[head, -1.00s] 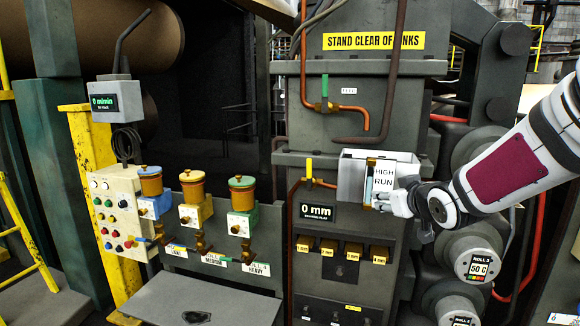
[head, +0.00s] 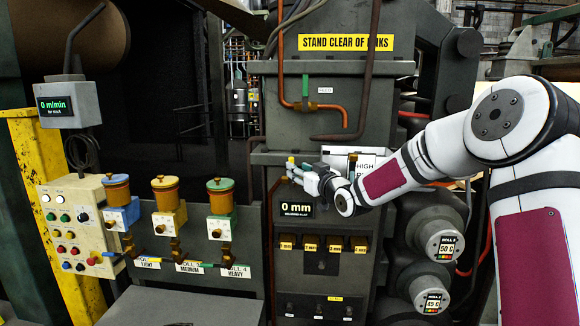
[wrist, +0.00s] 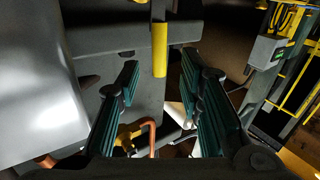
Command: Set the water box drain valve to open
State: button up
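A yellow valve lever (head: 291,160) stands upright on a copper pipe on the machine's front, above the 0 mm display. My gripper (head: 294,173) is at it and hides most of the valve body in the head view. In the wrist view the yellow lever (wrist: 160,50) lies ahead, between the lines of my open fingers (wrist: 162,95); I cannot tell whether a finger touches it. A brass fitting (wrist: 127,134) and copper pipe show low between the fingers. A second valve with a green lever (head: 305,86) is higher up; its tag is too small to read. No readable label names the drain valve.
A white box marked HIGH (head: 366,160) is partly behind my arm. The 0 mm display (head: 297,209) and brass blocks (head: 311,243) are just below my gripper. An orange pipe (head: 330,106) runs above. Rolls (head: 440,240) stick out at right.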

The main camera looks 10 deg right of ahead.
jog(key=x, duration=0.6)
jog(key=shift+d+f, duration=0.1)
jog(key=shift+s, duration=0.1)
grip_shut()
